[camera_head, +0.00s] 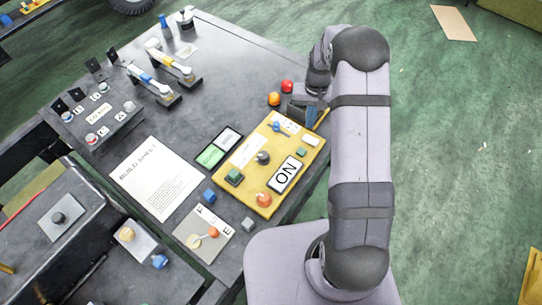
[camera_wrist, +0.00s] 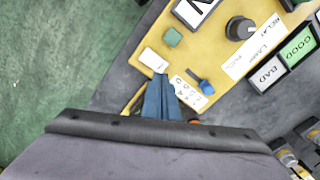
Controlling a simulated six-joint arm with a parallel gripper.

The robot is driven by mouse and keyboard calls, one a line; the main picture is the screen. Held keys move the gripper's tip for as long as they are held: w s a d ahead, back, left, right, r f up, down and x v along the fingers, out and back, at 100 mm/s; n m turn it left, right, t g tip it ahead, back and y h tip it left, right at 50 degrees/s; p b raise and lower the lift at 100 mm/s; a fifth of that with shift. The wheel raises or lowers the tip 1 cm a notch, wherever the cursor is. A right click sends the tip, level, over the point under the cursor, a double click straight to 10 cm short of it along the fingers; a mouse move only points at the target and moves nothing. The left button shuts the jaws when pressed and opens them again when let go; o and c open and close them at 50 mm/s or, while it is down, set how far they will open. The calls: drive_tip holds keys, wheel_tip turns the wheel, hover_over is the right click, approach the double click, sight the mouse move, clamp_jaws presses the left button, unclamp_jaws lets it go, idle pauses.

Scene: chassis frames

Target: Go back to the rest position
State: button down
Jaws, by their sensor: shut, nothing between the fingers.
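My gripper (camera_head: 302,113) is at the far right corner of the yellow panel, below the folded end of my arm. In the wrist view its blue fingers (camera_wrist: 160,84) are together with nothing between them. The fingertips appear over the panel's edge, close to a white block (camera_wrist: 153,60) and a blue lever switch (camera_wrist: 202,87). I cannot tell whether they touch the panel. The yellow panel (camera_head: 243,191) carries a black knob (camera_head: 263,158), buttons and an ON sign (camera_head: 287,175).
A red ball (camera_head: 287,86) and an orange ball (camera_head: 274,99) lie just left of my gripper. The build sheet (camera_head: 158,178), the GOOD/BAD signs (camera_head: 210,155) and a small switch plate (camera_head: 203,233) lie farther left. Open green floor (camera_head: 450,150) is at the right.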

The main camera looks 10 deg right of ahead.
drive_tip(key=shift+r, duration=0.1)
idle(0.5)
drive_tip(key=s+f, duration=0.1)
drive_tip(key=s, duration=0.2)
drive_tip(key=s+a+f+g, duration=0.1)
drive_tip(key=s, duration=0.1)
drive_tip(key=s+f+g, duration=0.1)
drive_tip(key=s, duration=0.2)
drive_tip(key=shift+s+a+f+n, duration=0.2)
drive_tip(key=shift+s+n, duration=0.1)
drive_tip(key=shift+n, duration=0.1)
drive_tip(key=s+a+r, duration=0.2)
drive_tip(key=s+r, duration=0.2)
drive_tip(key=s, duration=0.3)
drive_tip(key=s+a+r+n+g, duration=0.1)
drive_tip(key=s+r, duration=0.2)
drive_tip(key=s, duration=0.3)
drive_tip(key=s+a+r, duration=0.2)
drive_tip(key=s+r, duration=0.2)
drive_tip(key=s, duration=0.3)
drive_tip(key=w+a+r+n+t, duration=0.1)
drive_tip(key=w+r+t, duration=0.2)
drive_tip(key=r, duration=0.2)
drive_tip(key=shift+w+r, duration=0.15)
drive_tip(key=shift+w, duration=0.15)
